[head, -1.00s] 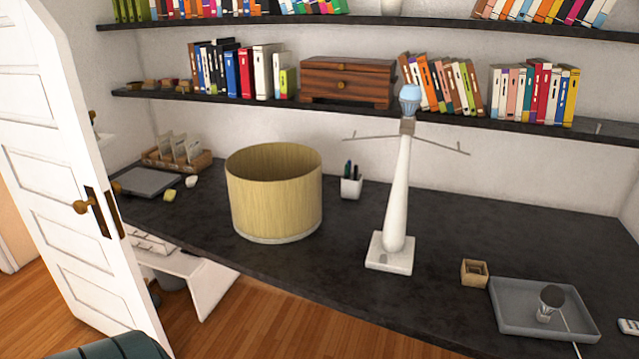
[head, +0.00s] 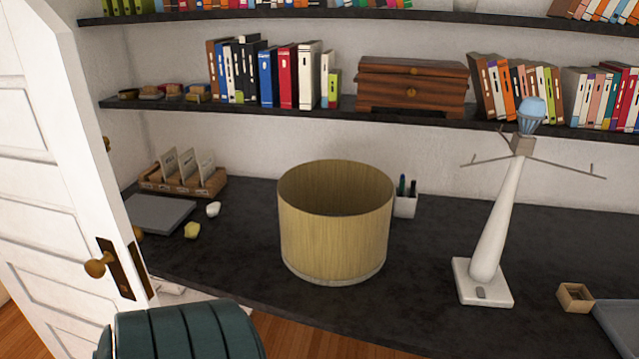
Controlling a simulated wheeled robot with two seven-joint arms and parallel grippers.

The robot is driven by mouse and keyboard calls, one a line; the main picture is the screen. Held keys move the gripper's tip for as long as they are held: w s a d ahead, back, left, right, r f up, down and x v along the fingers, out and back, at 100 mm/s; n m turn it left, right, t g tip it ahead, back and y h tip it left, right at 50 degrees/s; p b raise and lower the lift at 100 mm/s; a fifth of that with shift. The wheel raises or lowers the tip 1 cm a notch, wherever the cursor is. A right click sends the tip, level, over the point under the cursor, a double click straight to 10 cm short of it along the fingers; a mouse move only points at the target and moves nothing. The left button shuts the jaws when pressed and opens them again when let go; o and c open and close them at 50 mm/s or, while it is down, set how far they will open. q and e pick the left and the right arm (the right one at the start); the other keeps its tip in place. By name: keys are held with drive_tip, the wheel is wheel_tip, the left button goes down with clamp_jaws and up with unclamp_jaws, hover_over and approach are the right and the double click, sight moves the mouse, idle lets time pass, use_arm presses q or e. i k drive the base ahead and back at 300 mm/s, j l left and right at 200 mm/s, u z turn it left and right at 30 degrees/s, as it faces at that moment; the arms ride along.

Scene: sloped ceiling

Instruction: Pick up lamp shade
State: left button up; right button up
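The lamp shade (head: 336,235) is a yellow-tan, open-topped drum with a pale lower rim. It stands upright on the dark desk, near the desk's front edge and in the middle of the head view. The white lamp base (head: 490,250) with a blue bulb (head: 532,115) and thin side arms stands on the desk to its right, apart from it. Neither of my grippers is in view.
The dark desk (head: 420,305) has free room between the shade and the lamp base. A pen cup (head: 405,203) stands close behind the shade. A white door (head: 60,170) is at left, a dark green ribbed chair (head: 185,332) in front. A shelf (head: 230,106) with books runs above.

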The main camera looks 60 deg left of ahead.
sight(334, 214)
drive_tip(key=k+j, duration=0.15)
drive_tip(key=j, duration=0.25)
drive_tip(key=k+j, duration=0.15)
drive_tip(key=j, duration=0.25)
drive_tip(key=k+j, duration=0.15)
drive_tip(key=j, duration=0.2)
drive_tip(key=k+j, duration=0.2)
drive_tip(key=j, duration=0.2)
